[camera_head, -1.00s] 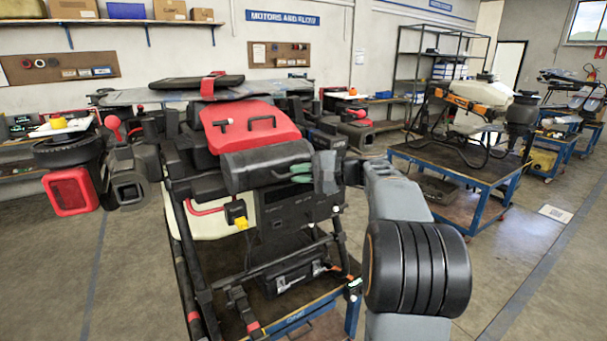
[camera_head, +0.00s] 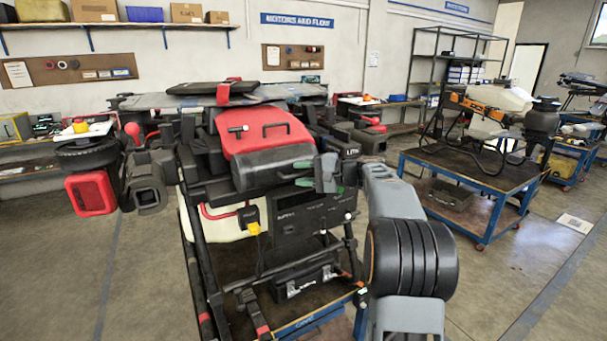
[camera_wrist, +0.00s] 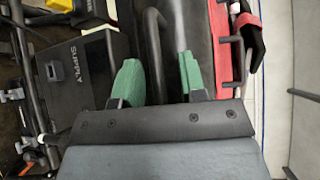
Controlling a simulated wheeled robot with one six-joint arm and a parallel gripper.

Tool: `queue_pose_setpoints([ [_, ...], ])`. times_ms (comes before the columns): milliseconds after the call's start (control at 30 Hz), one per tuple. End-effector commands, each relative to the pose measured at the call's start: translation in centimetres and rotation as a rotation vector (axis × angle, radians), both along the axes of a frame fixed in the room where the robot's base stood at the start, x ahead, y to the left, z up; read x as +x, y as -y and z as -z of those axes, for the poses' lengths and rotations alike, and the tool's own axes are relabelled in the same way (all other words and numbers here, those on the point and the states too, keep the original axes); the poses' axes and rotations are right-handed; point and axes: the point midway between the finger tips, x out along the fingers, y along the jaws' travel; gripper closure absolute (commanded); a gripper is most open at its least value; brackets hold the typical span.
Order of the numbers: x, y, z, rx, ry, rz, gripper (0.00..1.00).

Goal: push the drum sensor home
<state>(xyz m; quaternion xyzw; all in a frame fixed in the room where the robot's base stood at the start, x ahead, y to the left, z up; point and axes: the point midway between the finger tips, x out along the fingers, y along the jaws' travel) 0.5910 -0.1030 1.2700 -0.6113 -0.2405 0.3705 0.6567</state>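The spray drone (camera_head: 345,152) stands on a blue-framed cart, with a red lid and a black box marked "SUPPLY" (camera_head: 290,218). I cannot tell for sure which part is the drum sensor. A small black block with a yellow plug (camera_head: 252,228) and cable sits left of the SUPPLY box. My gripper (camera_head: 303,174) has green fingertips and is near the right end of the black cylinder under the red lid. In the wrist view my gripper (camera_wrist: 158,78) is open, fingers apart. A dark curved bar (camera_wrist: 153,40) shows between or beyond them; whether they touch it is unclear.
The red lid (camera_head: 265,133) and its black handle rise above my gripper. Black side arms (camera_head: 150,185) stick out at the left. Another cart (camera_head: 480,170) with a second drone stands to the right, with open floor between. Wall shelves are behind.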

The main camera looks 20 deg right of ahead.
Motion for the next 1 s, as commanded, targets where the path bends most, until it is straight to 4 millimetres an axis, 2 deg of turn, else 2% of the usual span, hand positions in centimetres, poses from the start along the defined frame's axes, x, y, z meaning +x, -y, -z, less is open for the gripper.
queue_pose_setpoints([
  [167, -0.2, 0.2, 0.0, 0.0, 0.0, 0.0, 0.62],
  [267, -0.7, 1.0, 0.0, 0.0, 0.0, 0.001, 0.62],
  [700, -5.9, 7.7, -1.2, -0.001, 0.0, 0.003, 0.62],
  [1000, -8.0, 10.4, -1.7, 0.0, 0.0, 0.001, 0.62],
])
